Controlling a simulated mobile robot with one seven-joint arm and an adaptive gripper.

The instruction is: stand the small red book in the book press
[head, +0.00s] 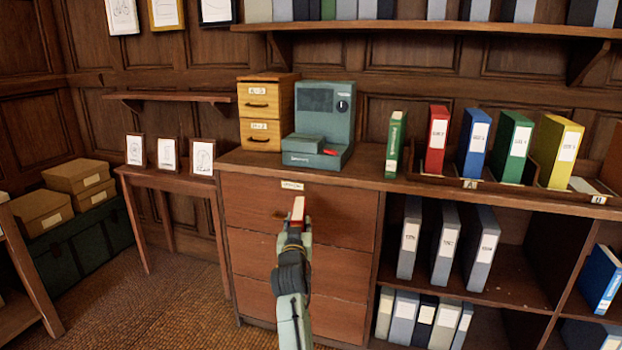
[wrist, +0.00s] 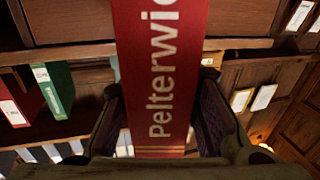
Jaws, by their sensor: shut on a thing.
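My gripper (head: 294,232) is shut on the small red book (head: 298,208), held up in front of the wooden cabinet's drawers. In the wrist view the red book (wrist: 160,60) stands between the two dark finger pads, with pale lettering starting "Pelterwi" and gold lines near its lower end. Its far end runs out of that view. A teal-green machine (head: 326,108) with a dark panel, a dial, a low front block and a red part stands on the cabinet top, above and beyond my gripper. No other thing looks like a book press; I cannot tell whether this is it.
A wooden two-drawer box (head: 266,112) stands left of the machine. A green book (head: 396,142) stands to its right, then a tray of upright binders (head: 437,140). The cabinet top (head: 365,171) is bare between machine and green book. A shelf (head: 430,30) overhangs behind.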

